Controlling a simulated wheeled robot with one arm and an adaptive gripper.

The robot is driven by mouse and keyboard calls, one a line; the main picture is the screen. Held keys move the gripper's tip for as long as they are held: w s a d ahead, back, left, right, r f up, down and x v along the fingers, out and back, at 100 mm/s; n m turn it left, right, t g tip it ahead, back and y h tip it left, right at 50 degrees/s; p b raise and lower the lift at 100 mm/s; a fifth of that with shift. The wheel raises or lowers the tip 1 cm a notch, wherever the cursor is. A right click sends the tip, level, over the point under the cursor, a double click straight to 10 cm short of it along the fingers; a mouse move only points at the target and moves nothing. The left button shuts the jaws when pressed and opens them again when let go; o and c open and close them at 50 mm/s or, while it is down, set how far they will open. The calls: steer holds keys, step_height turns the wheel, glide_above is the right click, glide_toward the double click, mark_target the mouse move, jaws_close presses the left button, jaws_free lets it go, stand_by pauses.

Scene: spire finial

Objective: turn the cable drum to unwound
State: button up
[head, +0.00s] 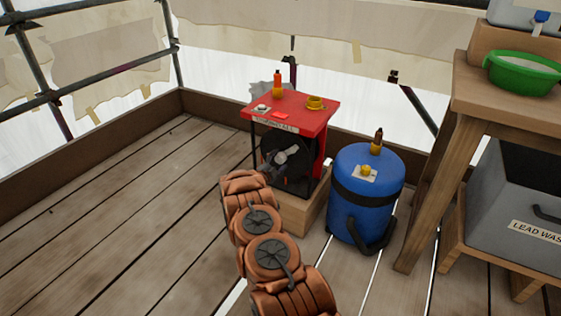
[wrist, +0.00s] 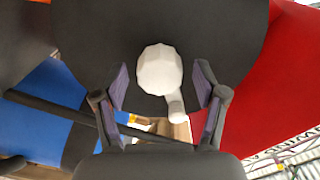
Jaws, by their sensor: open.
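The cable drum (head: 297,180) looks like a dark round disc under the red top of a small cabinet, partly hidden by my arm in the head view. In the wrist view the dark drum face (wrist: 225,40) fills the upper middle. A pale, faceted knob (wrist: 159,69) with a short stem stands in front of it. My gripper (wrist: 161,78) is open, with one finger on each side of the knob, and gaps show on both sides. In the head view my gripper (head: 281,160) is at the drum's front. The drum's turn position cannot be told.
The red cabinet top (head: 318,112) carries an orange-capped bottle (head: 278,84) and a yellow cup (head: 316,102). A blue barrel (head: 352,205) stands close on the right, beside a wooden table (head: 460,100) and a grey bin (head: 520,195). The plank floor (head: 110,220) is clear at left.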

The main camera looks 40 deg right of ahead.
steer(key=shift+x, duration=0.8)
steer(key=shift+c, duration=0.4)
jaws_close()
steer(key=shift+d, duration=0.2)
steer(key=shift+a, duration=0.1)
steer(key=shift+s, duration=0.1)
